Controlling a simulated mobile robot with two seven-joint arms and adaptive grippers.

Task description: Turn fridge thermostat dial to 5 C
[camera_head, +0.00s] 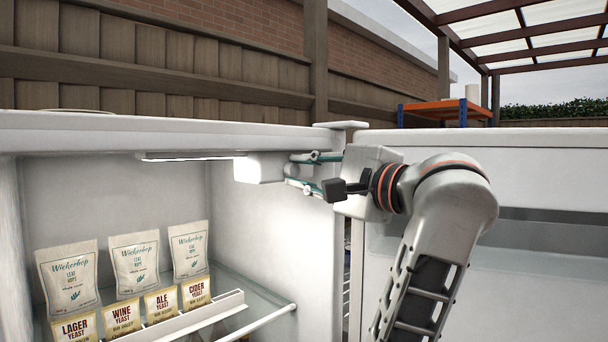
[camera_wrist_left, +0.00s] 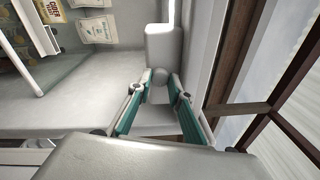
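The fridge's white thermostat housing (camera_head: 260,168) sits under the top edge of the open fridge, at the end of a light strip. It also shows in the left wrist view (camera_wrist_left: 165,43). The small round pale dial (camera_wrist_left: 160,76) shows on its near face there; its markings cannot be read. My left gripper (camera_head: 296,171) points left at the housing, its teal-padded fingers spread. In the wrist view the fingertips (camera_wrist_left: 160,82) lie on either side of the dial; whether they touch it I cannot tell. My right gripper is out of view.
Hop bags (camera_head: 138,262) and yeast packets (camera_head: 161,304) stand on the fridge's glass shelf (camera_head: 262,298) at lower left. The open fridge door (camera_head: 540,165) is on the right, close behind my left arm. An orange rack (camera_head: 440,106) stands farther back.

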